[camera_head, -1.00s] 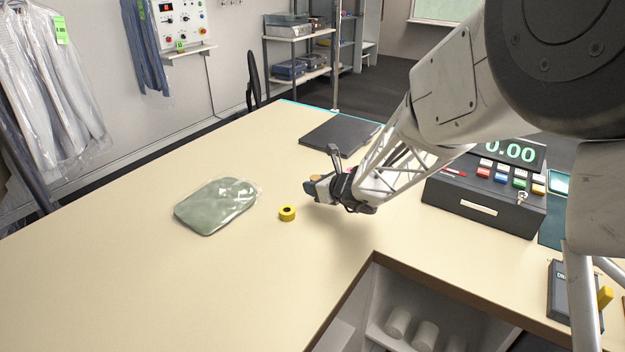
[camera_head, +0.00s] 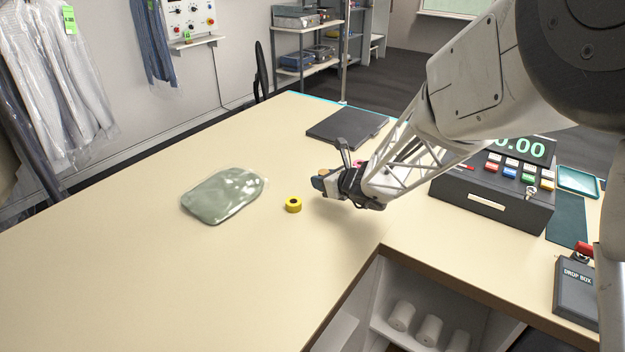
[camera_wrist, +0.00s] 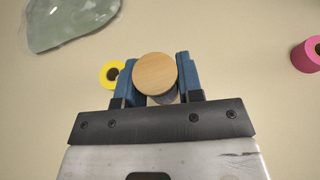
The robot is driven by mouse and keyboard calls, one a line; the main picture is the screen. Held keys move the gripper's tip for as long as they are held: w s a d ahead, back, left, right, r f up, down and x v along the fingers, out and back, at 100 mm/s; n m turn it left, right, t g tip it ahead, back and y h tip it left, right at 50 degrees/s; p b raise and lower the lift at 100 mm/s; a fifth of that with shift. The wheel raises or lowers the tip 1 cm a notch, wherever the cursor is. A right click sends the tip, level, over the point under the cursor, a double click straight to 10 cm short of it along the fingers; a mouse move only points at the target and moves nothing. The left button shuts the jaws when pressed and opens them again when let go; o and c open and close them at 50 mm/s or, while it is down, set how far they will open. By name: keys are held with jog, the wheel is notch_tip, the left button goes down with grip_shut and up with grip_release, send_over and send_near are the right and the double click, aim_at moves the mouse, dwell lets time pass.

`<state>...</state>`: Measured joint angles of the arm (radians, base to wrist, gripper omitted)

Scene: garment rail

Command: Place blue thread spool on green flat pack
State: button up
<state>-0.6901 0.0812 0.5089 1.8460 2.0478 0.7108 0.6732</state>
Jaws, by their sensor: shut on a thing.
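My gripper (camera_wrist: 158,84) has blue fingers and is shut on a round thing with a pale wooden disc end (camera_wrist: 156,72). A bit of grey-blue shows under the disc, so it looks to be the blue thread spool; its side is mostly hidden. In the head view my gripper (camera_head: 321,181) is over the counter, right of the green flat pack (camera_head: 222,196) and apart from it. The flat pack is a grey-green pillow-like bundle in clear wrap, lying flat with its top bare. Part of it shows at the wrist view's top left (camera_wrist: 68,20).
A yellow spool (camera_head: 293,205) stands between my gripper and the flat pack. A pink spool (camera_wrist: 307,56) is at the wrist view's right. A dark flat slab (camera_head: 346,128) lies behind and a cash register (camera_head: 490,195) stands right. The counter around the flat pack is clear.

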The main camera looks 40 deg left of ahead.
jog(key=s+a+r, duration=0.2)
jog(key=s+a, duration=0.1)
jog(key=a, duration=0.3)
jog(key=s+a+r, duration=0.1)
jog(key=s+a, duration=0.1)
jog(key=a, duration=0.5)
notch_tip(320, 180, up, 4)
send_over(223, 187)
jog(key=shift+a+n+g, duration=0.15)
jog(key=shift+n+g, duration=0.15)
jog(key=shift+f, duration=0.1)
jog(key=shift+f, duration=1.95)
jog(key=shift+f, duration=2)
jog(key=shift+f, duration=0.15)
